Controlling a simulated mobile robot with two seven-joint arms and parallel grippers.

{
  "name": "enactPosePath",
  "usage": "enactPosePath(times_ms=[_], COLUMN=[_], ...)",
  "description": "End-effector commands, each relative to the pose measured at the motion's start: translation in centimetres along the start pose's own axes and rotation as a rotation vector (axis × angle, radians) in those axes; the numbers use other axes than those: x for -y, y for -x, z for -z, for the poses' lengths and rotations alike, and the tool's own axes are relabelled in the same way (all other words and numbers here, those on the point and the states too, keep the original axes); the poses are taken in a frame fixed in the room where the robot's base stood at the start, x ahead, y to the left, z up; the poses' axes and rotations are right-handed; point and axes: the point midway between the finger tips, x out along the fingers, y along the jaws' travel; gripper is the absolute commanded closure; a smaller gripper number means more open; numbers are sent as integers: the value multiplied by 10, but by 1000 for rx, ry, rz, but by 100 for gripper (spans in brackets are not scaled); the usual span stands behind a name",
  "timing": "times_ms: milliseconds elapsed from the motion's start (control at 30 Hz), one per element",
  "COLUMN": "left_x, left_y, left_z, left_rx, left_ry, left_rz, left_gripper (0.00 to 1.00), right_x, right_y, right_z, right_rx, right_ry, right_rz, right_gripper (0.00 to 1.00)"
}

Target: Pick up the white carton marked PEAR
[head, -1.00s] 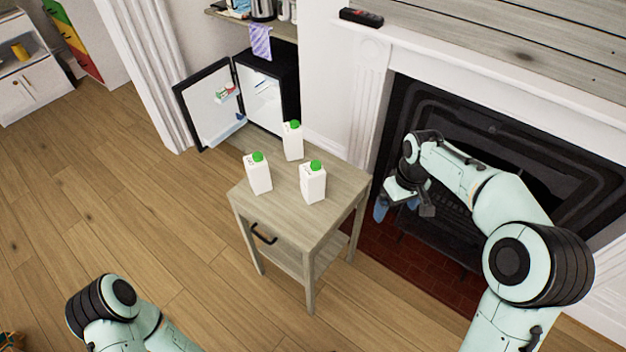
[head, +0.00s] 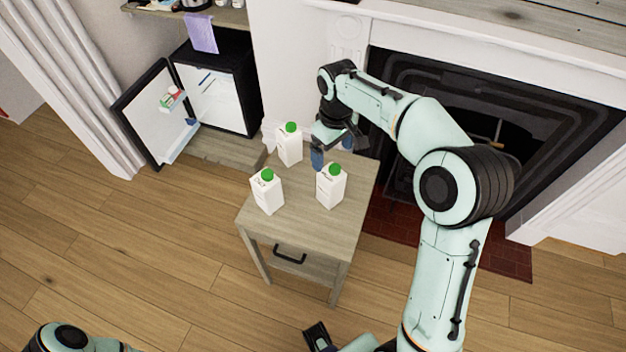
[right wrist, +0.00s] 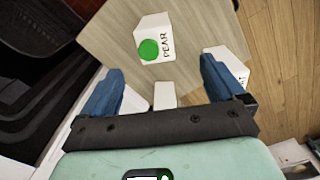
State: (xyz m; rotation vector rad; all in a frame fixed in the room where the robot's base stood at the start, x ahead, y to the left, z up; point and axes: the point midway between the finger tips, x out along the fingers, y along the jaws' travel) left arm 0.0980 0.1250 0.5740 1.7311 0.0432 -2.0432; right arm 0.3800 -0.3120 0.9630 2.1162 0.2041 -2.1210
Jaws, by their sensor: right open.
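Three white cartons with green caps stand upright on a small wooden table. The right wrist view shows the word PEAR on one carton (right wrist: 157,38), near the top middle. From the layout this seems to be the right-hand carton (head: 330,190) in the head view, where its print is too small to read. My right gripper (head: 333,158) is open and empty, just behind and above it. Its blue fingers (right wrist: 165,88) are apart from the PEAR carton.
The front-left carton (head: 267,195) and back carton (head: 289,148) stand close by on the table (head: 300,228). A second carton (right wrist: 228,65) is partly behind a finger in the wrist view. The fireplace (head: 500,120) is to the right; an open mini fridge (head: 215,95) is behind left.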

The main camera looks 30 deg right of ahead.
Motion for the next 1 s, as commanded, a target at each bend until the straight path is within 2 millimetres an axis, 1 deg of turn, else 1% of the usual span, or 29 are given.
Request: enactPosePath(times_ms=[67, 133, 300, 400, 500, 667, 767, 900, 1000], left_x=[0, 1, 3, 4, 4, 4, 4, 5, 5], left_y=[-1, -3, -8, -10, -11, -11, -11, -12, -13], left_z=[0, -1, -2, -2, -2, -2, -2, -2, -2], left_rx=[1, 2, 4, 5, 5, 5, 5, 5, 5], left_ry=[0, 0, 1, 1, 1, 1, 1, 1, 1], left_rz=[0, 0, 1, 1, 1, 1, 1, 2, 2], left_gripper=[57, 57, 57, 57, 57, 57, 57, 57, 57], right_x=[0, 0, -1, -1, -1, -2, -5, -9, -9], right_y=[-5, -15, -49, -66, -77, -86, -98, -120, -130], right_z=[0, -1, -1, 0, 0, 1, 4, 8, 8], right_rx=[2, 4, 6, 5, 3, 2, 5, 4, 2], right_ry=[-1, -1, -1, 0, 0, -1, -1, -1, -1], right_rz=[0, 1, 1, 1, 1, 0, 1, 1, 1], right_gripper=[4, 4, 4, 4, 4, 4, 4, 4, 4])
